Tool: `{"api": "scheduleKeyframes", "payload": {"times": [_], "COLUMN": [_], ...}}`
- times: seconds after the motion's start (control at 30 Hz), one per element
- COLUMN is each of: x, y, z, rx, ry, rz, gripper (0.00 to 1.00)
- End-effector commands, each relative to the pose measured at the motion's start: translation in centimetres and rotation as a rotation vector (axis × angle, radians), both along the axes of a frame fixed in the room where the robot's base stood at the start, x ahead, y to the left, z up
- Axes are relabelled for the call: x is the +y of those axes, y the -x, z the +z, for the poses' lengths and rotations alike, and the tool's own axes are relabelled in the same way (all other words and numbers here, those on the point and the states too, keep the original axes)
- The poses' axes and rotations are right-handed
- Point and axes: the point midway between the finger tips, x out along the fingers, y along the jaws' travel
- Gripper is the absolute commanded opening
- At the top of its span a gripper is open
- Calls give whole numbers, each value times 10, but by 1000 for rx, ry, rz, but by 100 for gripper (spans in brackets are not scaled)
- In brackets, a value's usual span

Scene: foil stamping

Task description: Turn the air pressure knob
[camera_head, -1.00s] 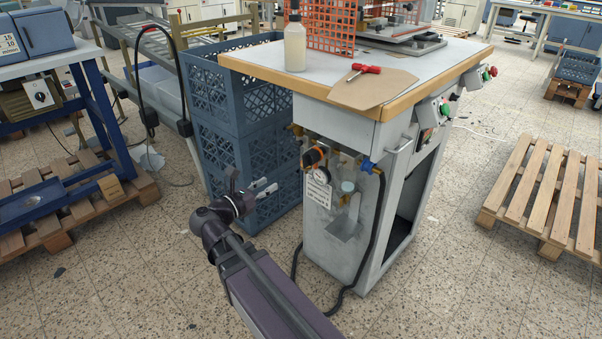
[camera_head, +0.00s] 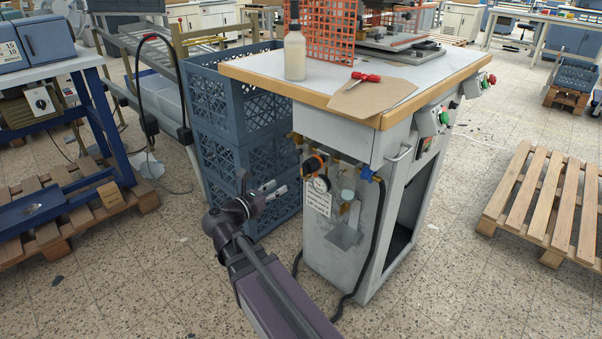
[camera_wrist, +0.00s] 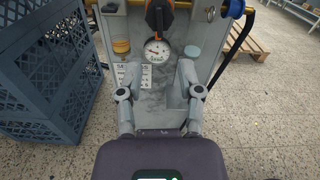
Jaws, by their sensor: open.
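The air pressure knob (camera_head: 313,165) is orange and black and sits on the side of the grey stamping machine, above a round white gauge (camera_head: 321,183). In the wrist view the knob (camera_wrist: 158,14) is at the top centre, with the gauge (camera_wrist: 156,52) below it. My gripper (camera_head: 278,187) is open and empty, to the left of the knob and a little lower in the head view. In the wrist view the two fingers of my gripper (camera_wrist: 154,80) are spread apart, with the gauge and a printed label (camera_wrist: 146,76) showing between and beyond them.
Stacked blue crates (camera_head: 235,130) stand close behind my gripper, left of the machine. A blue fitting (camera_head: 367,174) with a black hose is right of the knob. The machine's tabletop (camera_head: 262,72) overhangs above, carrying a bottle (camera_head: 295,50) and a red-handled tool (camera_head: 362,77).

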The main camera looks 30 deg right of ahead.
Motion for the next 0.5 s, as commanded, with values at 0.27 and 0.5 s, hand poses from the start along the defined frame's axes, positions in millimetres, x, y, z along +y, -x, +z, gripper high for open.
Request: {"api": "scheduleKeyframes", "payload": {"times": [0.27, 0.5], "x": [-31, -58], "y": [-12, -22], "z": [0, 0], "rx": [0, 0], "ry": [0, 0], "rz": [-2, -2], "gripper": [47, 47]}}
